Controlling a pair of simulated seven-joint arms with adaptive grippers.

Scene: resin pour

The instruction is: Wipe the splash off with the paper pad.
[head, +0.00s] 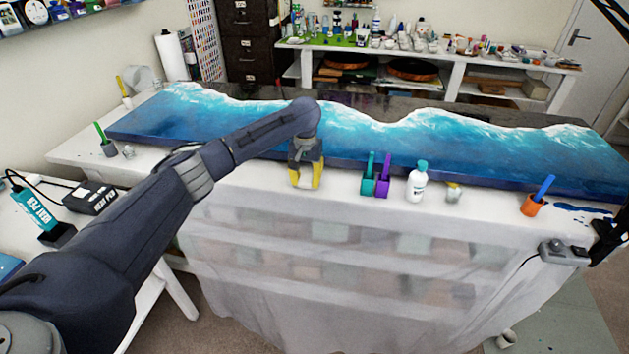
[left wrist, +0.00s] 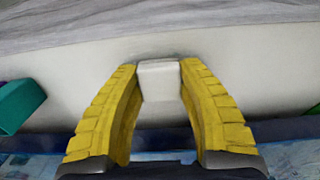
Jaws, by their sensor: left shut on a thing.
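My left gripper (head: 306,183) has yellow fingers and points down at the front strip of the white table, in front of the blue resin panel. In the left wrist view, its fingertips (left wrist: 159,68) are shut on a small white block, the paper pad (left wrist: 159,82). In the head view the pad is hard to make out against the white cover. A dark blue splash (head: 583,208) lies on the white cover at the far right, beyond the orange cup, well away from my left gripper.
Along the front strip stand teal (head: 368,185) and purple (head: 382,188) holders, a white bottle (head: 417,183), a small jar (head: 453,192) and an orange cup (head: 531,204) with a blue stick. The blue wave panel (head: 480,160) fills the table behind. A grey device (head: 564,251) sits at the front right edge.

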